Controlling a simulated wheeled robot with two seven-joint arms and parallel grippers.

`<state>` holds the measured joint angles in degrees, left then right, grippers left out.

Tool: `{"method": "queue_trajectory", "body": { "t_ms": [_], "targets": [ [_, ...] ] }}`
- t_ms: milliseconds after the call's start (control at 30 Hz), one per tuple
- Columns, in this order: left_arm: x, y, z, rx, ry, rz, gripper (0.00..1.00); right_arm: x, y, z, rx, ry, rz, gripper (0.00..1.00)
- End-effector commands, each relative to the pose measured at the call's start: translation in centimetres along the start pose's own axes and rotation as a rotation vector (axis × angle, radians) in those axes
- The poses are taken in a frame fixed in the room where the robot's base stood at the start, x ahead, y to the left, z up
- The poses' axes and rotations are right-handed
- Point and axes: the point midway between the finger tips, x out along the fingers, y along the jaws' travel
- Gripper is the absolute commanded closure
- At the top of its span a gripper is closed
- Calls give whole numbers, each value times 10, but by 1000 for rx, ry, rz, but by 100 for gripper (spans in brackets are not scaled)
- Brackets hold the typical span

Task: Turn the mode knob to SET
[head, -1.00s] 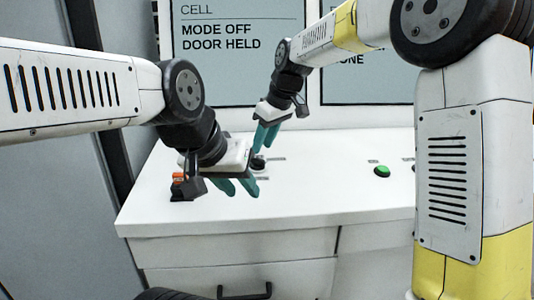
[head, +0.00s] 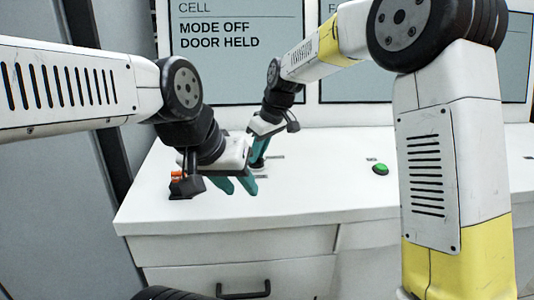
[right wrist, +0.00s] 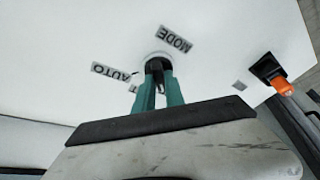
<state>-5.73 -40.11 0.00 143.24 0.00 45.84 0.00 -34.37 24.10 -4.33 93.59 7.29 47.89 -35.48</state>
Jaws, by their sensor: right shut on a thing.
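The mode knob (right wrist: 157,65) is a small dark knob on a pale round base, beside the labels MODE (right wrist: 173,39) and AUTO (right wrist: 110,70). Another label is mostly hidden behind the fingers. My right gripper (right wrist: 159,72) is shut on the knob with its teal fingers; in the head view, the right gripper (head: 258,162) reaches down to the white console top, and the knob is largely hidden there. My left gripper (head: 238,186) hovers in front of it, its teal fingers apart and empty. The screen (head: 237,50) reads MODE OFF, DOOR HELD.
A black fixture with an orange part (head: 177,176) sits at the console's left, close beside my left gripper; it also shows in the right wrist view (right wrist: 284,86). A green button (head: 380,169) is on the right.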

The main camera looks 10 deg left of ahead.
Motion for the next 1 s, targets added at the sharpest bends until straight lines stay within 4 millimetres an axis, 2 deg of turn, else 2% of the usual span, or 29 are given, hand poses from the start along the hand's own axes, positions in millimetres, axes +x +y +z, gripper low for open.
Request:
{"method": "queue_trajectory", "body": {
  "t_ms": [367,1000],
  "targets": [
    [0,0,0,0,0,0,64,0,-1,0,75,0,32,100],
    [0,0,0,0,0,0,64,0,-4,-1,535,-1,224,100]
  ]
}}
